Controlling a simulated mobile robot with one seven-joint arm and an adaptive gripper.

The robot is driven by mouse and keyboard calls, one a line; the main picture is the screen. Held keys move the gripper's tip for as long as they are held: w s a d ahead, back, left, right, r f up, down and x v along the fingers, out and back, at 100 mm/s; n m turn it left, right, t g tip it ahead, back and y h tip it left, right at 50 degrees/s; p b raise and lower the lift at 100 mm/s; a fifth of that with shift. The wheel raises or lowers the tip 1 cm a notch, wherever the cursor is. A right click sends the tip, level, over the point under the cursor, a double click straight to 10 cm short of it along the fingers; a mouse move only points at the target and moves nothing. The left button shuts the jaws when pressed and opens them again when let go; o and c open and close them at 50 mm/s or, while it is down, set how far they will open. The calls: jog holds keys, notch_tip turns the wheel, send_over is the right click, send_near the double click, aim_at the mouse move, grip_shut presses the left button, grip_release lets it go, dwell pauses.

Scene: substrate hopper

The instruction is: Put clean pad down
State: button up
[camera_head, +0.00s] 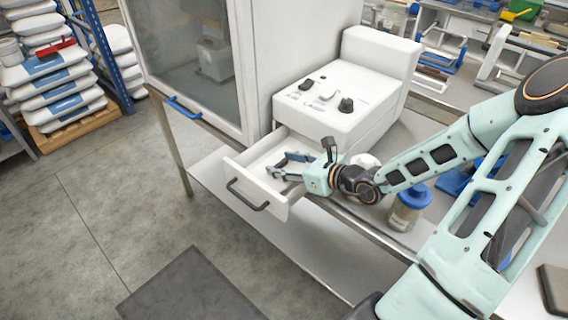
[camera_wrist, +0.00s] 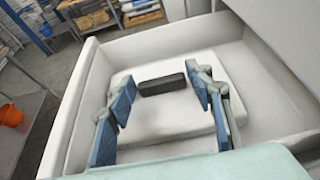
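The white pad (camera_wrist: 150,113) with a dark block-shaped grip (camera_wrist: 163,85) on top lies flat on the floor of the open white drawer (camera_head: 243,187), as the wrist view shows. My gripper (camera_wrist: 160,93) reaches down into the drawer. Its blue fingers are spread on either side of the dark grip, with a gap visible on both sides. In the head view my gripper (camera_head: 286,166) is inside the drawer opening. The pad can hardly be told from the white drawer there. The near end of the pad is partly hidden by my gripper.
The drawer belongs to a white machine with knobs (camera_head: 335,95) on a bench. A jar with a blue lid (camera_head: 408,207) stands right of the drawer, near my arm. A glass-doored cabinet (camera_head: 190,60) stands at the left. An orange bucket (camera_wrist: 11,115) is on the left in the wrist view.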

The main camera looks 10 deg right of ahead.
jog(key=shift+o, duration=1)
jog(key=shift+r, duration=0.2)
jog(key=p+v, duration=0.1)
jog(key=v, duration=1.1)
jog(key=shift+p, duration=0.3)
